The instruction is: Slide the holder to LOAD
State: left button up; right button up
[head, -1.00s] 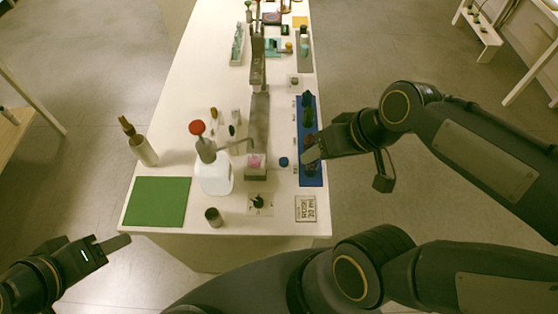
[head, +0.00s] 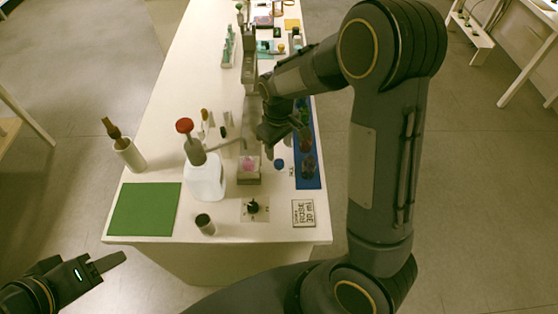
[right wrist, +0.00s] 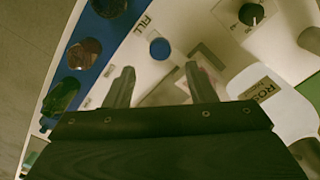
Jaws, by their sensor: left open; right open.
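The holder appears to be the small block with a pink top (head: 249,168) near the front middle of the table in the head view; in the right wrist view it is partly hidden behind a finger. My right gripper (head: 269,150) hangs just behind and above it, open and apart from it as far as I can tell. In the right wrist view its two fingers (right wrist: 160,72) are spread with nothing between them. A FILL label shows there; I cannot read a LOAD label. My left gripper (head: 112,264) is open and empty at the lower left, off the table.
A blue tray (head: 312,182) with dark bottles stands right of the holder, a blue round button (head: 280,163) between them. A white pump bottle (head: 205,178) is close on the left. A knob plate (head: 262,213) and a sign (head: 303,213) lie in front. The green mat (head: 145,210) is clear.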

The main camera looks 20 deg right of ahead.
aim_at(279, 162)
notch_tip(279, 162, down, 7)
dwell(0.3)
grip_shut()
dwell(0.3)
